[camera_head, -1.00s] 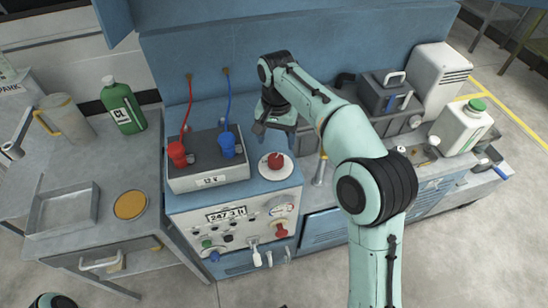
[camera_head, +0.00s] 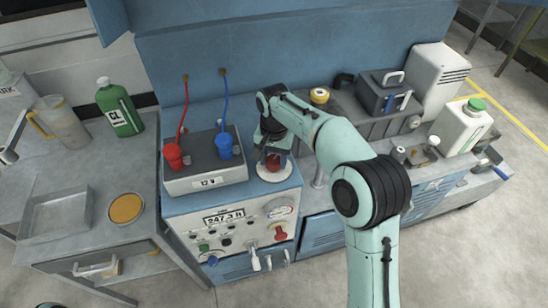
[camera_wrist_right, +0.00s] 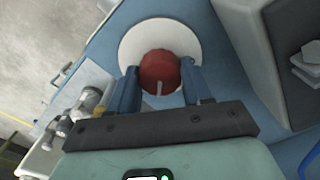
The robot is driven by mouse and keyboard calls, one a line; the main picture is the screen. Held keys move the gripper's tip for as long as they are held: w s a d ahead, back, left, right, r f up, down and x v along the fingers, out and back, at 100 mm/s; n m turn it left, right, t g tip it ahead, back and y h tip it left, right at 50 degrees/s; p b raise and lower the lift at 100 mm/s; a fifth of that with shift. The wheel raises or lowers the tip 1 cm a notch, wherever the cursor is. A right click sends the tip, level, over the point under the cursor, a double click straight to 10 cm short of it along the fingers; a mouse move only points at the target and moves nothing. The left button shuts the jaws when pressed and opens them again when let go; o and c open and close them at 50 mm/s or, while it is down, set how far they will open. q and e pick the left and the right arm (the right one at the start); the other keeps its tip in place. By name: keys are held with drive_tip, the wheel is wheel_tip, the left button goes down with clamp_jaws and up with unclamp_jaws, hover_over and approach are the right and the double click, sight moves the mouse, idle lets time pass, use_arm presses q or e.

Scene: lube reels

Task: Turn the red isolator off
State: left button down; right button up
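The red isolator is a round red knob (camera_head: 274,163) on a white disc (camera_head: 270,178), on top of the blue cabinet's right part. My right gripper (camera_head: 271,154) is over it and partly hides it in the head view. In the right wrist view the red knob (camera_wrist_right: 160,70) sits between my two blue fingers (camera_wrist_right: 160,90), with a pale mark on its near side. The fingers are apart, one on each side of the knob; I cannot tell whether they touch it. My left gripper is out of view.
A grey box (camera_head: 205,165) with red and blue cups stands left of the knob. The front panel (camera_head: 240,235) carries a display, a gauge, levers and another red knob (camera_head: 279,232). Grey boxes (camera_head: 385,110) stand to the right.

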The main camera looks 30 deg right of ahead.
drive_tip(key=shift+c, duration=0.4)
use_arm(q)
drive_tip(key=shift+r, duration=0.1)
use_arm(e)
drive_tip(key=n+p, duration=0.2)
drive_tip(key=n, duration=0.2)
drive_tip(key=shift+r+p, duration=0.1)
drive_tip(key=shift+p, duration=0.3)
drive_tip(key=n+p, duration=0.2)
drive_tip(key=n, duration=0.2)
drive_tip(key=shift+n, duration=0.4)
drive_tip(key=n+p, duration=0.1)
drive_tip(key=n, duration=0.3)
drive_tip(key=shift+p, duration=0.35)
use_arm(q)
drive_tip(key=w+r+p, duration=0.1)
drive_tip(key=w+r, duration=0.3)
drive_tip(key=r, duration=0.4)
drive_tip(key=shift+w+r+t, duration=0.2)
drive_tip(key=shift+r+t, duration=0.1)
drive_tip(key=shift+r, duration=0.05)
use_arm(e)
drive_tip(key=shift+n, duration=2.5)
drive_tip(key=o, duration=1)
drive_tip(key=shift+o, duration=0.2)
